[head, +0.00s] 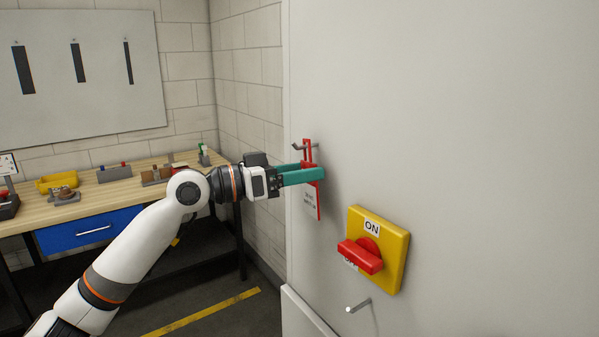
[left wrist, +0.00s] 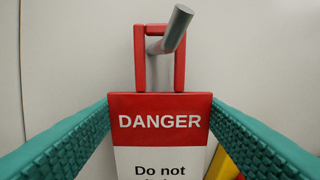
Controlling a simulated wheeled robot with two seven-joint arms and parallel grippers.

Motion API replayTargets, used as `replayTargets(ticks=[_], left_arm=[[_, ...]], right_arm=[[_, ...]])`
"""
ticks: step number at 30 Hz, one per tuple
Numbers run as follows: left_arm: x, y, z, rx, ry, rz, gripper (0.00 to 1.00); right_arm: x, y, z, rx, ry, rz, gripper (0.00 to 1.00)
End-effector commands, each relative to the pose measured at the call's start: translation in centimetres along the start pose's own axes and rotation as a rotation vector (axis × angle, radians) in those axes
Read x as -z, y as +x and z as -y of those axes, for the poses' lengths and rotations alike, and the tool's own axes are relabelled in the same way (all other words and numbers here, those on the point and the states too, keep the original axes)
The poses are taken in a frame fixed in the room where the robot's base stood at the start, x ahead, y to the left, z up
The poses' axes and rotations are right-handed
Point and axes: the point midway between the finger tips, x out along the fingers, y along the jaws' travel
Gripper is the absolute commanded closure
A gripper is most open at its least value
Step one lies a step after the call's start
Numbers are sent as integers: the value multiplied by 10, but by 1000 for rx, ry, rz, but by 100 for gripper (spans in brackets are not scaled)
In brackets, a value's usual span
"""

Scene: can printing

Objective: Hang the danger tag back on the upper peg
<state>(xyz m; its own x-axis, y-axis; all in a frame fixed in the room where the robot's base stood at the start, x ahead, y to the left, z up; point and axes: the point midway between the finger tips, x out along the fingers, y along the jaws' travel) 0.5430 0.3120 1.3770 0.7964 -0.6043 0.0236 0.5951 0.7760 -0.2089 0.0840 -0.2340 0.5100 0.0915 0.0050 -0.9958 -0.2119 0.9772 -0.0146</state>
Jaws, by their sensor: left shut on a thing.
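The danger tag (head: 318,205) is a red and white plate with a red loop on top. My left gripper (head: 322,176) is shut on it, one teal finger along each side edge. In the left wrist view the tag (left wrist: 160,122) reads "DANGER", and its lower part is cut off. The grey upper peg (left wrist: 171,30) comes through the opening of the loop and slants up in front of its top bar. In the head view the upper peg (head: 298,147) juts from the pale panel at the loop. My right gripper is not in view.
A yellow switch plate (head: 394,262) with a red handle (head: 362,256) and an "ON" label is below right of the tag. A lower peg (head: 358,306) juts out under it. A workbench (head: 115,190) with small items stands at the left.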

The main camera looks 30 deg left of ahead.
Motion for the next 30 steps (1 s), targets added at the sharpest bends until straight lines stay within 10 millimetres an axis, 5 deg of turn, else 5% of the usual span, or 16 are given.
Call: replayTargets(ticks=[2, 3, 8, 20, 30], left_arm=[[0, 0, 0, 0, 0, 0, 59], [0, 0, 0, 0, 0, 0, 36], [0, 0, 0, 0, 0, 0, 12], [3, -9, -1, -2, 1, 0, 12], [7, -68, -2, -2, 0, 1, 12]], right_arm=[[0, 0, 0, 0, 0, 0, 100], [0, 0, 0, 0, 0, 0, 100], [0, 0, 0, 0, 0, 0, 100], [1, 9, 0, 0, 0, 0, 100], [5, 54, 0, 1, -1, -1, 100]])
